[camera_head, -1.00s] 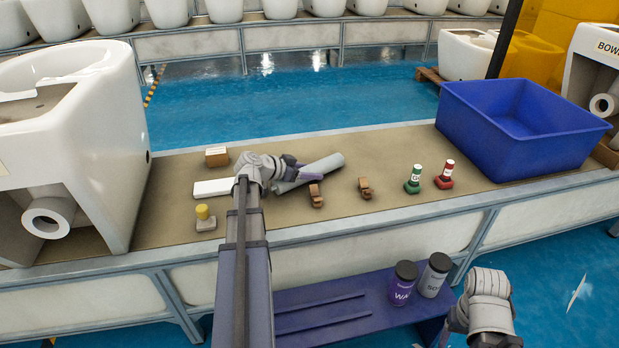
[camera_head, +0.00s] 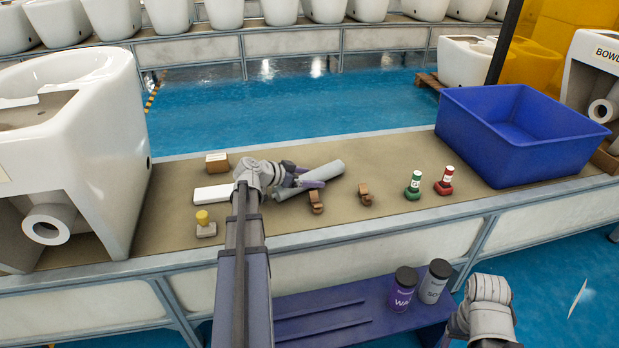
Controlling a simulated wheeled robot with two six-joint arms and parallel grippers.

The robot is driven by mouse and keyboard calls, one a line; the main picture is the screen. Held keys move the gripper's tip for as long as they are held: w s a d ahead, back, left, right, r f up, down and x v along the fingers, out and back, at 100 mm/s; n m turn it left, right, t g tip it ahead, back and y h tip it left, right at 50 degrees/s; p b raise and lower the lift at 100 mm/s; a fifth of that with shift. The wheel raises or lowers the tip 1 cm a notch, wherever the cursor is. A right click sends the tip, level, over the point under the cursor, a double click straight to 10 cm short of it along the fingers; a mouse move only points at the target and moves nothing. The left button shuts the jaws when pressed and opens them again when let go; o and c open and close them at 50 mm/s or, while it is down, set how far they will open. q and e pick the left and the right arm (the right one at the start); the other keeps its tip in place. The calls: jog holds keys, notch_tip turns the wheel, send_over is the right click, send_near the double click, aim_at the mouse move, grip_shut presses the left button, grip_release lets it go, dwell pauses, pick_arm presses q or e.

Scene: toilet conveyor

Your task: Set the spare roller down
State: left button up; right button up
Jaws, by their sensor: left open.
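The spare roller (camera_head: 325,172), a light grey cylinder, lies slantwise on the tan conveyor belt (camera_head: 390,150). Its far right end is clear to see; its middle is partly hidden by my left gripper. My left gripper (camera_head: 314,184) is open, right beside the roller on its near side. Whether a finger touches the roller I cannot tell. My right arm shows at the lower right, but its gripper fingers cannot be made out clearly.
Two small brown blocks (camera_head: 316,203) (camera_head: 365,195), a green stamp (camera_head: 413,187) and a red stamp (camera_head: 444,182) stand nearby. A blue bin (camera_head: 520,130) is at right, a white toilet (camera_head: 70,150) at left. Two jars (camera_head: 403,290) stand on a blue shelf below.

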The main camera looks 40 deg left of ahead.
pick_arm(q)
jog(key=p+v, duration=0.5)
jog(key=v, duration=0.5)
jog(key=shift+s+a+r, duration=0.1)
jog(key=shift+s+r, duration=0.2)
jog(key=shift+s+a+r, duration=0.1)
jog(key=shift+s+a, duration=0.05)
jog(key=shift+s, duration=0.3)
